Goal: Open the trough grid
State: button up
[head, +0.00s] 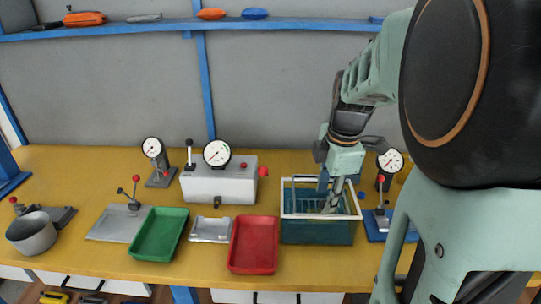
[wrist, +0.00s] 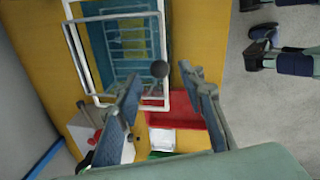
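The trough (head: 318,232) is a teal, open-topped box with a white rim on the right half of the bench. It also shows in the wrist view (wrist: 122,48), with bars across its inside. A white bar frame, apparently the grid (wrist: 80,62), lies offset from the rim in the wrist view; how far it is raised I cannot tell. A dark round knob (wrist: 160,69) shows by the frame's edge. My gripper (head: 329,192) is over the trough, pointing down, and partly hides it. In the wrist view its fingers (wrist: 165,90) are spread with nothing clearly between them.
A red tray (head: 254,244) sits left of the trough, with a metal plate (head: 210,229) and a green tray (head: 159,234) beyond. A gauge stand (head: 382,215) is close on the right. A white gauge box (head: 218,185) stands behind the red tray.

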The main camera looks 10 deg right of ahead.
aim_at(324, 202)
jog(key=shift+w+f, duration=0.25)
jog(key=shift+f, duration=0.95)
jog(key=shift+w+f, duration=0.25)
jog(key=shift+f, duration=0.9)
grip_shut()
